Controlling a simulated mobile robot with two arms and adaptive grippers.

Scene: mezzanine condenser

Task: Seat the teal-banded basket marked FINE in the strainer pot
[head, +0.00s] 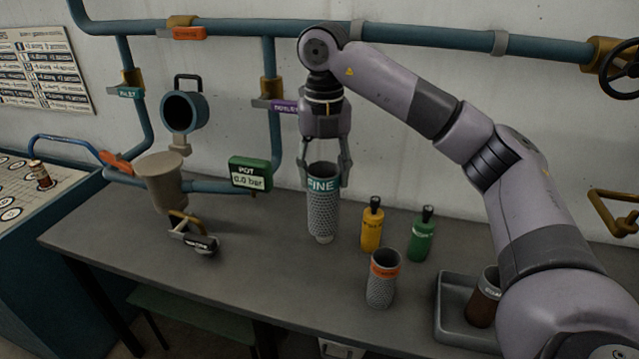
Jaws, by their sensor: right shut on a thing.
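The teal-banded basket marked FINE (322,208) is a grey mesh cylinder, upright in the middle of the head view. My right gripper (325,181) is above it, pointing down, with its fingers shut on the basket's banded rim. I cannot tell whether the basket's bottom touches the bench. The strainer pot (166,182) is a tan vessel on the blue pipe to the left, its inside hidden from this angle. A round blue-rimmed lid (183,112) with a handle stands up above and behind the pot. My left gripper is not in view.
An orange-banded mesh basket (382,280) stands at the bench front, with a yellow bottle (372,226) and green bottle (421,236) behind it. A grey tray (453,318) holds a brown container (485,300). A POT gauge (250,173) reading 0.0 bar stands between pot and basket.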

